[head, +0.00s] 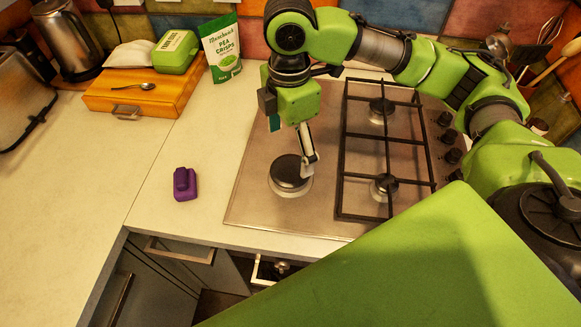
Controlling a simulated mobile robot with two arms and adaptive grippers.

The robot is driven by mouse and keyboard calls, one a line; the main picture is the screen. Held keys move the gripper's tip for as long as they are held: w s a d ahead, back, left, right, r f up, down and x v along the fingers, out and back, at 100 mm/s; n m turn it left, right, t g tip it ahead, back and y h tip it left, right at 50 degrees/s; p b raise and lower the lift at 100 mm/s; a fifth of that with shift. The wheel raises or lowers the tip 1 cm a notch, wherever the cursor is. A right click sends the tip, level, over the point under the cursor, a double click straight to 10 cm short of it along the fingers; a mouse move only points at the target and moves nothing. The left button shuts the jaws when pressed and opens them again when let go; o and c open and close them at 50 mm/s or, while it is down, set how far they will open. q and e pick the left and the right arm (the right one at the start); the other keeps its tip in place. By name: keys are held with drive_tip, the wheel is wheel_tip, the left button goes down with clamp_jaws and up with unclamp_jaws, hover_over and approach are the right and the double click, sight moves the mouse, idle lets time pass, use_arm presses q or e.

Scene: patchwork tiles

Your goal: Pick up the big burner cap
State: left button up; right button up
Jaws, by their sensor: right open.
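The big burner cap (287,170) is a dark, round, shiny disc on the left part of the steel hob (262,205), where no grate covers it. It sits on its pale burner ring. My right gripper (307,162) is open and points down at the cap's right edge. Its visible fingertip overlaps that edge in the picture; I cannot tell whether it touches. The other finger is not clearly visible. My left gripper is out of view.
A black grate (342,150) stands over two smaller burners on the right. A purple object (184,184) lies on the counter left of the hob. A wooden box (142,100), a green-and-white pouch (221,50) and a kettle (68,42) stand behind. A drawer below is partly open.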

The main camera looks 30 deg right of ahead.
sight(290, 170)
drive_tip(key=f, duration=0.2)
drive_tip(key=shift+w+d+f, duration=0.1)
drive_tip(key=shift+w+f, duration=0.1)
drive_tip(key=shift+f, duration=0.1)
wheel_tip(290, 170, down, 5)
drive_tip(key=shift+r+p, duration=0.1)
drive_tip(key=shift+p, duration=0.4)
drive_tip(key=c, duration=1.3)
